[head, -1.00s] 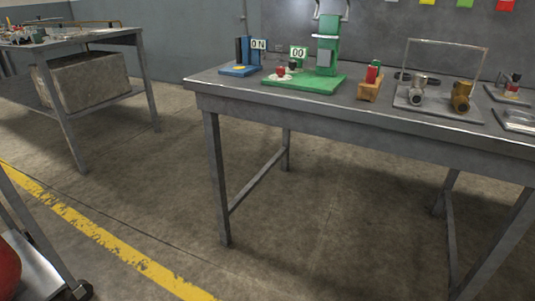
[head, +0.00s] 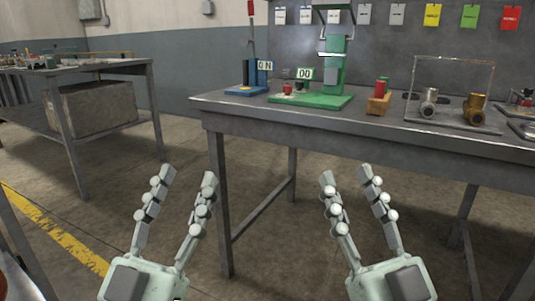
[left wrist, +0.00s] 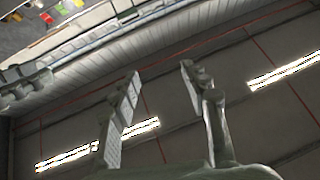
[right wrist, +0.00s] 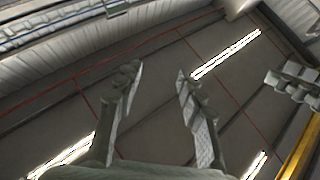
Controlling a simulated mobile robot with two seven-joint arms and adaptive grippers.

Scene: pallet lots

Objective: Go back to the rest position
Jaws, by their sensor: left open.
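My left gripper (head: 186,182) is open and empty, its fingers pointing up in front of the workbench in the head view. My right gripper (head: 347,180) stands to its right, also open and empty, with its fingers spread. In the left wrist view the left gripper (left wrist: 160,72) has nothing between its fingers; behind them are the ceiling and lights. In the right wrist view the right gripper (right wrist: 159,72) likewise has clear space between its fingers.
The workbench (head: 380,128) carries a green press (head: 334,72), a blue fixture (head: 247,88), a wooden block with a red part (head: 379,102) and metal fittings (head: 474,108). Another table (head: 90,68) stands at the left. The floor between them is clear.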

